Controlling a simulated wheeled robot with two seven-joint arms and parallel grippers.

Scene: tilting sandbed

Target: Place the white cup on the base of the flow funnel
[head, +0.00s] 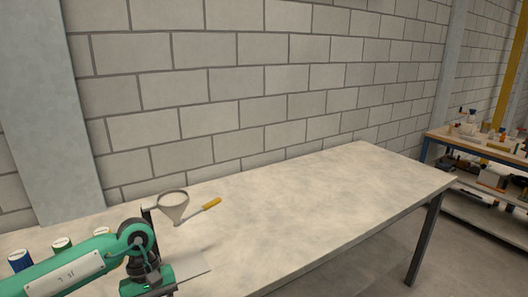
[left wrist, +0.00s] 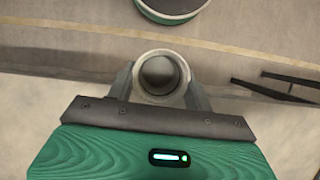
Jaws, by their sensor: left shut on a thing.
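The white cup (left wrist: 161,55) shows from above in the left wrist view as a pale round rim with a dark inside. My left gripper (left wrist: 160,88) is shut on it, with one finger on each side. In the head view my left gripper (head: 148,284) is at the bottom edge, and its fingers and the cup are hidden or out of frame. The flow funnel (head: 173,206) stands just behind my left arm, with a grey cone on a dark post. Its flat pale base (head: 196,266) shows partly to the right of my gripper. My right gripper is in neither view.
A yellow-handled tool (head: 211,204) shows beside the funnel cone. Several containers, with a blue one (head: 20,260) and a green one (head: 62,243), stand at the left behind my arm. The table (head: 320,205) is clear to the right. A cluttered workbench (head: 475,143) stands far right.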

